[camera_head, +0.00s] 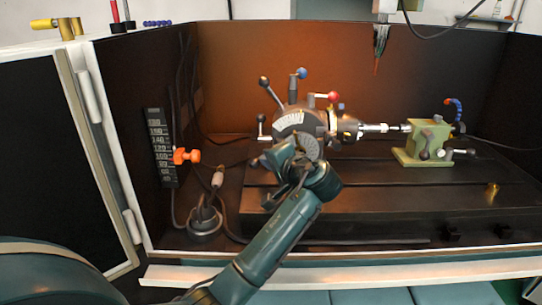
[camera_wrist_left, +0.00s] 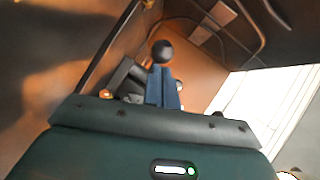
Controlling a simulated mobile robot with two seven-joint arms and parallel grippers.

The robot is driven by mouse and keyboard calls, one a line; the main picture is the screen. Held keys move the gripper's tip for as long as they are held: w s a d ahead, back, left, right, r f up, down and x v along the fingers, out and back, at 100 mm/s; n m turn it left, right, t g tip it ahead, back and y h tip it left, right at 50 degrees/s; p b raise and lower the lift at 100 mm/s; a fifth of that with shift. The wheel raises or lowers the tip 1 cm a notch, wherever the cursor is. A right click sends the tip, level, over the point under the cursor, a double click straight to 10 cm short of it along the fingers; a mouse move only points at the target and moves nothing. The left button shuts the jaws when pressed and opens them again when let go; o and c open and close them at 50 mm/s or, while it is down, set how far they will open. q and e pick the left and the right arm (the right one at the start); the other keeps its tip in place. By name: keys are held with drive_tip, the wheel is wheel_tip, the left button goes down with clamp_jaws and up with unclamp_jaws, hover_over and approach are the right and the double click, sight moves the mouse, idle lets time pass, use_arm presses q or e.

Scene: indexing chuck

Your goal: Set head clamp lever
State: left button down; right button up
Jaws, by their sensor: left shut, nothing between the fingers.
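The indexing head (camera_head: 300,122) stands on the machine table with several ball-ended levers. A long lever with a black knob (camera_head: 264,82) leans up to the left. A lever with a blue knob (camera_head: 302,73) stands upright, and a red knob (camera_head: 333,96) points right. I cannot tell which is the head clamp lever. My left gripper (camera_head: 276,156) is in front of the head's lower left, partly hidden by my wrist. In the left wrist view its blue fingers (camera_wrist_left: 163,82) are shut and empty. A dark ball knob (camera_wrist_left: 162,52) appears just beyond the fingertips; contact is unclear.
A green tailstock (camera_head: 428,142) stands right of the chuck, joined by a shaft. A tool spindle (camera_head: 381,45) hangs above. Dark enclosure walls surround the slotted table (camera_head: 400,200), whose front right is mostly clear.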

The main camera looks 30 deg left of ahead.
sight(250, 162)
use_arm(q)
drive_tip(key=shift+s+a+r+p, duration=0.2)
drive_tip(key=shift+a+p, duration=0.1)
drive_tip(key=shift+p, duration=0.25)
drive_tip(key=m+t+p, duration=0.1)
drive_tip(key=a+h+p, duration=0.1)
drive_tip(key=shift+s+r+m+t+p, duration=0.1)
drive_tip(key=shift+s+m+t+p, duration=0.25)
drive_tip(key=shift+m+t+p, duration=0.05)
drive_tip(key=shift+a+m+t+h+p, duration=0.4)
drive_tip(key=shift+m+t+p, duration=0.1)
drive_tip(key=shift+p, duration=0.1)
drive_tip(key=shift+s+a+m+t+h+p, duration=0.1)
drive_tip(key=shift+a+m+t+h+p, duration=0.35)
drive_tip(key=shift+m+t+h+p, duration=0.5)
drive_tip(key=shift+a+m+t+h+p, duration=0.5)
drive_tip(key=shift+m+h+p, duration=0.2)
drive_tip(key=shift+p, duration=0.45)
drive_tip(key=shift+a+f, duration=0.2)
use_arm(e)
drive_tip(key=r, duration=0.1)
drive_tip(key=r+g, duration=0.1)
drive_tip(key=a+n+g, duration=0.1)
drive_tip(key=shift+w+r, duration=0.35)
drive_tip(key=shift+r, duration=0.05)
use_arm(q)
drive_tip(key=shift+a+f+p, duration=0.1)
drive_tip(key=shift+a+p, duration=0.05)
drive_tip(key=shift+p, duration=0.3)
